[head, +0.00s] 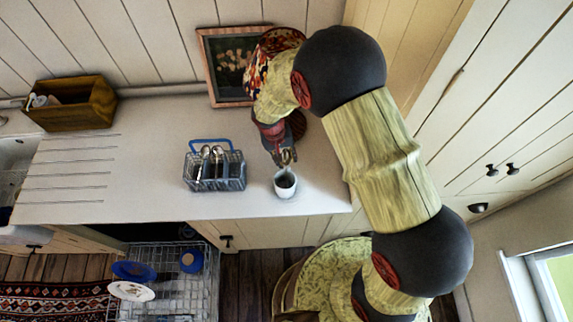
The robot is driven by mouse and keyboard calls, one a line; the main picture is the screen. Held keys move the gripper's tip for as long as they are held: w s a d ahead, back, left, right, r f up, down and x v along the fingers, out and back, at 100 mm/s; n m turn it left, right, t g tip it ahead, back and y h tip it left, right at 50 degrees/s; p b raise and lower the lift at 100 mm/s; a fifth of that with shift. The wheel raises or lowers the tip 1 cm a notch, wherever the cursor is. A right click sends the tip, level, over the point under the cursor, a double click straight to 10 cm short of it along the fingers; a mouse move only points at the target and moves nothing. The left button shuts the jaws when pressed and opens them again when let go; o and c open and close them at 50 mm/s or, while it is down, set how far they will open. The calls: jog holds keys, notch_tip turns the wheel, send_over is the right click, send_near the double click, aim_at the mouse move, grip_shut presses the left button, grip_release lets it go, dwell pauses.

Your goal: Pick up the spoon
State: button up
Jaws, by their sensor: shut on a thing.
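My gripper (286,157) reaches down over the right part of the counter, just above a small white cup (285,192) with a dark inside. It is shut on a thin thing that seems to be the spoon, but its fingers hide most of it. I cannot tell whether the spoon's lower end is inside the cup. Silvery cutlery (212,155) stands in a grey wire basket (232,183) with a blue handle, left of the cup.
A wooden box (75,118) stands at the counter's left back. A framed picture (222,60) leans at the wall behind my arm. Below the front edge, an open dishwasher rack (190,297) holds plates. The counter between box and basket is clear.

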jog(key=c, duration=0.5)
jog(key=shift+a+r, duration=0.1)
